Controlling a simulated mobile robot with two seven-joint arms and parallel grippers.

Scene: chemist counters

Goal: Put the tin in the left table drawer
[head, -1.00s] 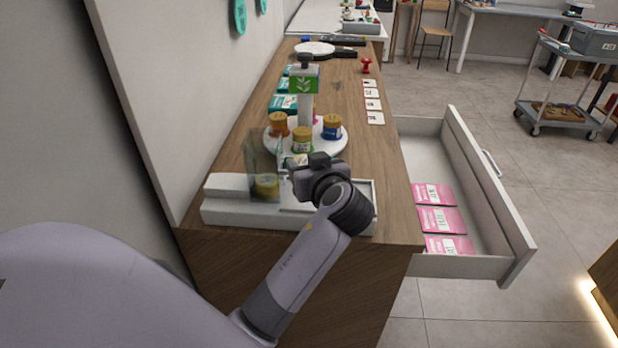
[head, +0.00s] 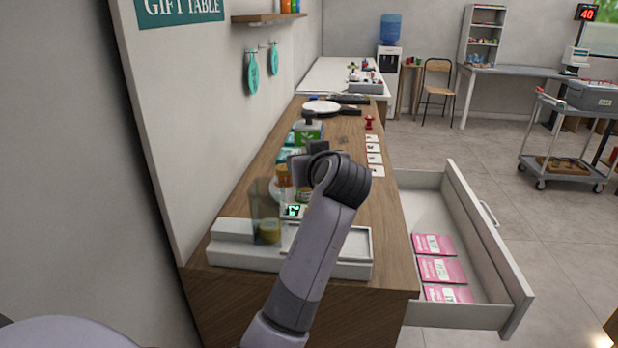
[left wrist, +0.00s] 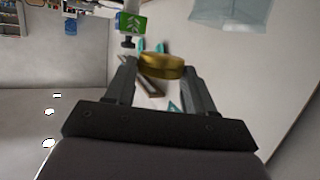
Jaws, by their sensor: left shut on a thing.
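My left gripper (left wrist: 160,82) is shut on a tin with a gold lid (left wrist: 162,66) in the left wrist view. In the head view the left arm reaches over the counter, and its gripper (head: 302,165) is raised above the turntable area. The wrist hides most of the gripper and the held tin there. An orange gold-lidded tin (head: 283,176) shows just behind the gripper. The table drawer (head: 462,240) stands open on the right of the counter, with pink packets (head: 439,268) inside. My right gripper is not in view.
A white scale-like base (head: 230,244) with a clear container (head: 266,212) sits at the counter's near end. The drawer's rear part is bare. A trolley (head: 570,140) stands far right.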

